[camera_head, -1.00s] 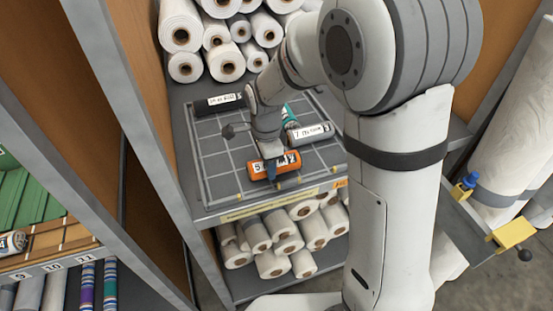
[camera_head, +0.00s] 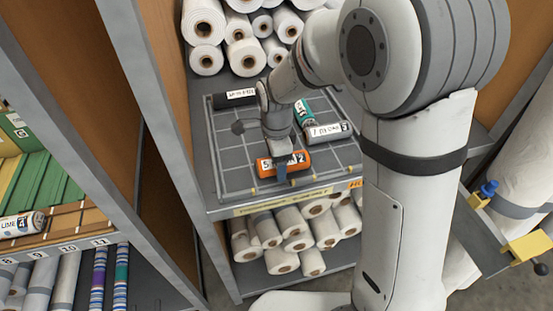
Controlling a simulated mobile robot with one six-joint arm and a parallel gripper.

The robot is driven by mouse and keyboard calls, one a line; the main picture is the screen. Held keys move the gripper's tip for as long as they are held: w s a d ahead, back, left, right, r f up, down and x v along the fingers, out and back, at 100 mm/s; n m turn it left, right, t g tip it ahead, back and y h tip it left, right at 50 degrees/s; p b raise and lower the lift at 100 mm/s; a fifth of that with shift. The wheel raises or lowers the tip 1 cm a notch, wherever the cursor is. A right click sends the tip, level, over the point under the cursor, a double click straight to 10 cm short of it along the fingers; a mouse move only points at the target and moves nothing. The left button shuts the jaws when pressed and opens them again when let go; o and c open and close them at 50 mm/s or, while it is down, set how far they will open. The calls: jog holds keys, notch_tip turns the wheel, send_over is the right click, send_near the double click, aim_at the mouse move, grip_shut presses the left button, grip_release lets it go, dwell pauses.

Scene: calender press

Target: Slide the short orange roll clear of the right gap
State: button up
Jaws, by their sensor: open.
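The short orange roll (camera_head: 266,168) lies on the gridded tray (camera_head: 227,156) near its front edge, with a white label partly covered by my gripper. My gripper (camera_head: 281,173) points down at the roll's middle, with a dark finger in front of the roll. The jaws are open, and whether they touch the roll cannot be told. A grey roll (camera_head: 330,132) with a white label lies behind and to the right. A teal roll (camera_head: 303,112) lies behind my arm, and a black roll (camera_head: 236,97) lies at the back left. The right gap is not clearly identifiable.
White rolls (camera_head: 205,25) are stacked at the back of the shelf, and more (camera_head: 282,261) fill the shelf below. A grey upright post (camera_head: 150,130) stands at left. A yellow clamp block (camera_head: 525,246) is at right. Free grid squares lie left of the orange roll.

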jog(key=shift+r, duration=0.1)
notch_tip(320, 180, up, 7)
jog(key=shift+r, duration=0.3)
jog(key=shift+d+r, duration=0.1)
jog(key=shift+d, duration=0.05)
jog(key=s+d+r+n+t, duration=0.1)
jog(key=s+d+r+n, duration=0.1)
jog(key=s+d+n, duration=0.5)
jog(key=s+d+r+n+t, duration=0.1)
jog(key=s+d+n+t, duration=0.1)
jog(key=s+d+n, duration=0.5)
jog(key=s+d, duration=0.2)
jog(key=d, duration=0.1)
jog(key=shift+d+r, duration=0.15)
jog(key=shift+r, duration=0.25)
